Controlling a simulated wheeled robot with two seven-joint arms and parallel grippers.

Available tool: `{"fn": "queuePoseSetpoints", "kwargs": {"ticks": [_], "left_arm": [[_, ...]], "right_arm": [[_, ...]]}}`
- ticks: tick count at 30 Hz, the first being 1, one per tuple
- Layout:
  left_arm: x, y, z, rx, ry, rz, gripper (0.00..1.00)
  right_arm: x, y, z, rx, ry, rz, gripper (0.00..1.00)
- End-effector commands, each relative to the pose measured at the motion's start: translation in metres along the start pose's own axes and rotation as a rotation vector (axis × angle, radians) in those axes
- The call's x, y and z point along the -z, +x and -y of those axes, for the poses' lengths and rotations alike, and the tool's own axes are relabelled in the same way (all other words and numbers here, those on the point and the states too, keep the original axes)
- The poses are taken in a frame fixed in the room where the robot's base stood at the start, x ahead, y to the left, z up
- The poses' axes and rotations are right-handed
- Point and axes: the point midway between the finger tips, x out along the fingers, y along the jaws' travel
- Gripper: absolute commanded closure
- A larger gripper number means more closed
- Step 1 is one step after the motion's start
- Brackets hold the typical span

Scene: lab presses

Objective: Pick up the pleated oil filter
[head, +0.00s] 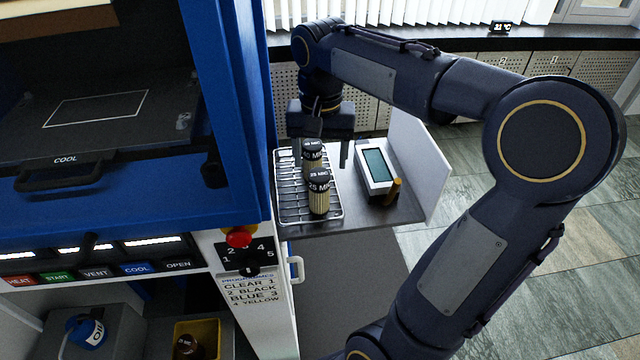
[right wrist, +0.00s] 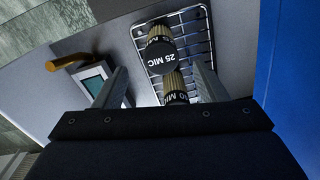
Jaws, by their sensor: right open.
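Two pleated oil filters with dark caps and tan pleated bodies stand on a wire rack (head: 291,209). The nearer filter (head: 319,201) has a cap marked 25 MIC; it also shows in the right wrist view (right wrist: 160,49). The farther filter (head: 309,158) is partly hidden by my gripper in the head view. It shows low in the right wrist view (right wrist: 174,84), its label partly cut off. My right gripper (head: 320,157) is open and empty, pointing down with its fingers spread either side of the farther filter. I cannot tell whether a finger touches it.
A white device with a green screen (head: 375,166) and an orange-brown stick (head: 393,191) are right of the rack on the shelf (head: 350,218). A white panel (head: 424,165) edges the shelf. The blue press (head: 228,110) stands close on the left.

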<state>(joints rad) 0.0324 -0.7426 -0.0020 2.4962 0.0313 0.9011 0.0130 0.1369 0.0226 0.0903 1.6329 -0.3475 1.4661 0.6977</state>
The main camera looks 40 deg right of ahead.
Motion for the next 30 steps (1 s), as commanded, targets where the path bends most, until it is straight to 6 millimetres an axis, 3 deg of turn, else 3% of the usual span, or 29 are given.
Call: {"fn": "queuePoseSetpoints", "kwargs": {"ticks": [18, 26, 30], "left_arm": [[0.001, -0.002, -0.001, 0.0, 0.0, 0.0, 0.64], [0.001, -0.002, -0.001, 0.0, 0.0, 0.0, 0.64], [0.001, -0.002, -0.001, 0.0, 0.0, 0.0, 0.64]], "right_arm": [[0.002, 0.072, 0.0, -0.013, 0.017, 0.005, 0.35], [0.002, 0.076, 0.0, -0.011, 0.016, 0.003, 0.35], [0.002, 0.076, 0.0, -0.01, 0.016, 0.003, 0.5]]}}
